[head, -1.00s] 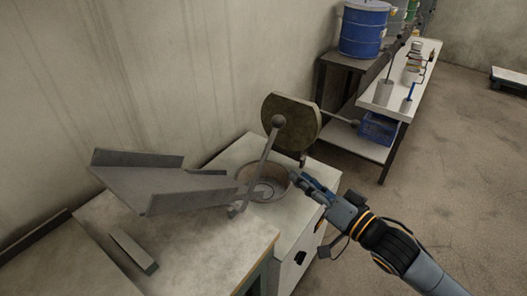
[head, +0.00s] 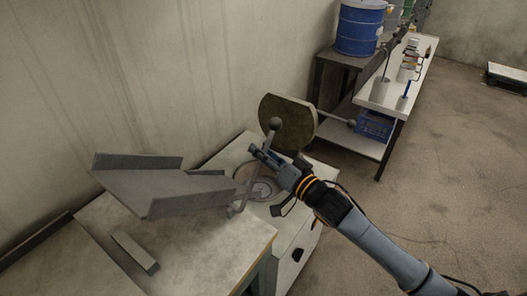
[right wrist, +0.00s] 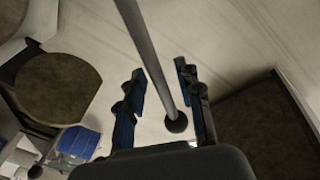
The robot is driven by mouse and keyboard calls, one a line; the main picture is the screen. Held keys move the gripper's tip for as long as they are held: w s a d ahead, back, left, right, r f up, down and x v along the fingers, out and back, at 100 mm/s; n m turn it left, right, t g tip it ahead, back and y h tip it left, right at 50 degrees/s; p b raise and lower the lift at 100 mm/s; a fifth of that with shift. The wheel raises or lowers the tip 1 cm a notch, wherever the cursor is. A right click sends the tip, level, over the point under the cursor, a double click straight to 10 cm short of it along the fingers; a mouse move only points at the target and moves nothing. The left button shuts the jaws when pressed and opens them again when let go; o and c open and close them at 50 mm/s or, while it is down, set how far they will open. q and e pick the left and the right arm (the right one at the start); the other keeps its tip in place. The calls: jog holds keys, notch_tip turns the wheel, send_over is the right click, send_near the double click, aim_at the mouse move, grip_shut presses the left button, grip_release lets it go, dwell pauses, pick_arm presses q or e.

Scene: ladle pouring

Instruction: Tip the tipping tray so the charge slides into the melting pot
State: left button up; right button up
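The tipping tray (head: 165,187) is a grey metal tray with raised sides, at the left in the head view. The melting pot (head: 244,176) is a round opening beside the tray, partly hidden by my right arm. I cannot make out the charge. My left gripper is not seen.
A round lid (head: 288,121) stands raised behind the pot. A small metal bar (head: 135,252) lies on the table (head: 205,245) in front of the tray. A white bench (head: 385,92), a blue drum (head: 359,28) and a blue crate (head: 375,125) are farther back.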

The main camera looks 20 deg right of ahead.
grip_shut()
jog(key=shift+a, duration=0.1)
dwell(0.3)
jog(key=shift+s+a+r+n+p, duration=0.3)
jog(key=shift+a+r+n+p, duration=0.2)
jog(key=shift+r+n, duration=0.1)
jog(key=s+a+r+n+t+y+p, duration=0.1)
jog(key=s+a+r+n, duration=0.1)
jog(key=s+a+n, duration=0.3)
jog(key=shift+s+a+n+y, duration=0.3)
jog(key=shift+s+a+n, duration=0.05)
jog(key=shift+a+n, duration=0.8)
